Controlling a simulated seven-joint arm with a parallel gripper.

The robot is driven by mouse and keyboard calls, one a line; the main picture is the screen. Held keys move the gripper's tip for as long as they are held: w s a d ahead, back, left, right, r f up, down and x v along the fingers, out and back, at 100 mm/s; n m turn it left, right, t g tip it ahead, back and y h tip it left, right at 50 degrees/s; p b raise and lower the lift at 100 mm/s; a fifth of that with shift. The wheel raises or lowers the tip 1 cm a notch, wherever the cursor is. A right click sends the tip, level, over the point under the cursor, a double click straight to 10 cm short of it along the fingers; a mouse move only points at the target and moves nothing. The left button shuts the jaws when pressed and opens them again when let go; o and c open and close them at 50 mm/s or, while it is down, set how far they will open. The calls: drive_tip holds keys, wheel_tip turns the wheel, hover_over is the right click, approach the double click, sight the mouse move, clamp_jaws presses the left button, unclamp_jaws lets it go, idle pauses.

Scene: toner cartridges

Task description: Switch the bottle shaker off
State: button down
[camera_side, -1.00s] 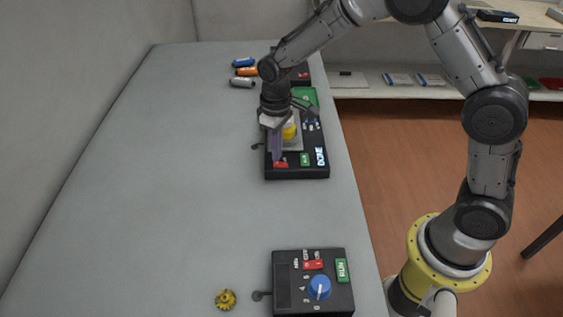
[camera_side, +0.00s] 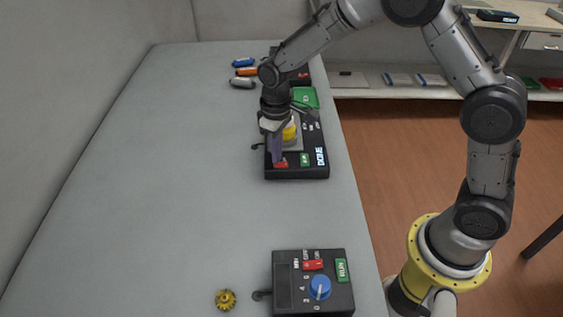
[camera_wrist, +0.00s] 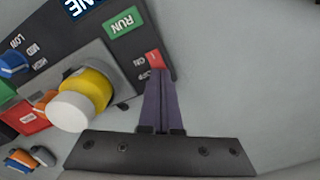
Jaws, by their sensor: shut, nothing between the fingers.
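The machine holding a yellow bottle with a white cap, apparently the bottle shaker (camera_side: 297,172), is a black box on the grey bench. Its yellow bottle (camera_side: 289,133) also shows in the wrist view (camera_wrist: 86,95). Its red ON/OFF switch (camera_wrist: 155,59) is in the wrist view, partly covered by my fingertips; the side view shows it small (camera_side: 281,163). My gripper (camera_wrist: 155,72) is shut and empty, pointing down with its fingertips at the switch. I cannot tell whether they touch it or which way it is set.
The shaker has a green RUN label (camera_wrist: 124,22) and a display reading DONE (camera_side: 320,156). A second black control box (camera_side: 312,290) with a blue knob sits nearer, beside a yellow gear-like piece (camera_side: 225,299). Several small cylinders (camera_side: 245,71) lie farther back. The bench's left side is clear.

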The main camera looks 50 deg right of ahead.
drive_tip(key=shift+f, duration=0.55)
idle(0.4)
drive_tip(key=shift+r, duration=3.55)
